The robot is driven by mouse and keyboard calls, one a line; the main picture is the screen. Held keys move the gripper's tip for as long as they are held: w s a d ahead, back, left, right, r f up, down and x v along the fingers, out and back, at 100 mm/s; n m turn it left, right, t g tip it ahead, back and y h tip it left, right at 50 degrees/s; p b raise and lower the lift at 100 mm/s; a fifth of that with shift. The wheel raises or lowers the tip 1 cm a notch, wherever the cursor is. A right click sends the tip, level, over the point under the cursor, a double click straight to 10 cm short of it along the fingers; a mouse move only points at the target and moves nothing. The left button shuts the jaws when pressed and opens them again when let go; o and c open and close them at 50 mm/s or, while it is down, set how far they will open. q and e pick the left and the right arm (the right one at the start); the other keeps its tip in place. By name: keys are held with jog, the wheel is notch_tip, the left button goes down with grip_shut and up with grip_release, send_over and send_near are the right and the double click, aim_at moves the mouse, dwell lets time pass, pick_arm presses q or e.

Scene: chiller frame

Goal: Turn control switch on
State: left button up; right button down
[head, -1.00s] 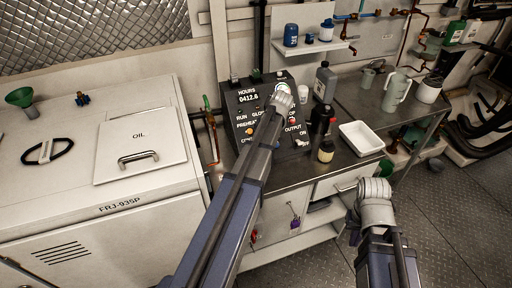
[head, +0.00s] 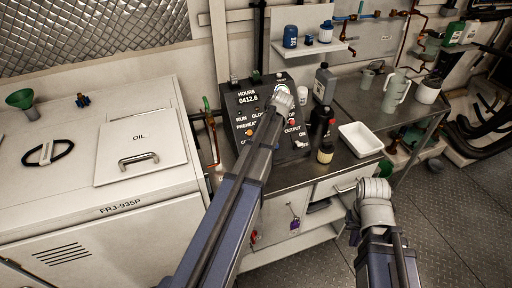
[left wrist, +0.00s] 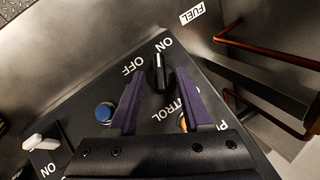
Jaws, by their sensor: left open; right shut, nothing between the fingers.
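The black control panel (head: 246,120) stands on the bench in the head view, partly hidden by my left arm. In the left wrist view the control switch (left wrist: 158,74) is a black knob with a white mark, beside the ON and OFF labels. The mark's end points up in that picture, close to ON. My left gripper (left wrist: 159,84) is open, its two purple fingers on either side of the knob. Whether they touch it cannot be told. My right gripper (head: 375,190) is shut and empty, held low in front of the bench, away from the panel.
A blue button (left wrist: 105,112), an orange button (left wrist: 183,123) and a white lever switch (left wrist: 42,143) sit close to my left fingers. Dark bottles (head: 321,120) and a white tray (head: 361,139) stand right of the panel. Copper pipes (left wrist: 262,48) run beyond it.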

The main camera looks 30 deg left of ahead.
pick_arm(q)
jog(key=p+v, duration=0.6)
jog(key=v, duration=0.1)
jog(key=shift+r, duration=0.1)
jog(key=s+d+f+m+h, duration=0.1)
jog(key=s+d+m, duration=0.2)
jog(key=s+d, duration=0.3)
jog(key=s+d+f+m+t+b, duration=0.1)
jog(key=s+d+m, duration=0.2)
jog(key=d, duration=0.9)
jog(key=s+d+f+m+h+b, duration=0.1)
jog(key=s+d+m, duration=0.2)
jog(key=s+d, duration=0.6)
jog(key=shift+s+d+f+t+h, duration=0.3)
jog(key=shift+s+f+t, duration=0.05)
jog(key=shift+s+t, duration=0.1)
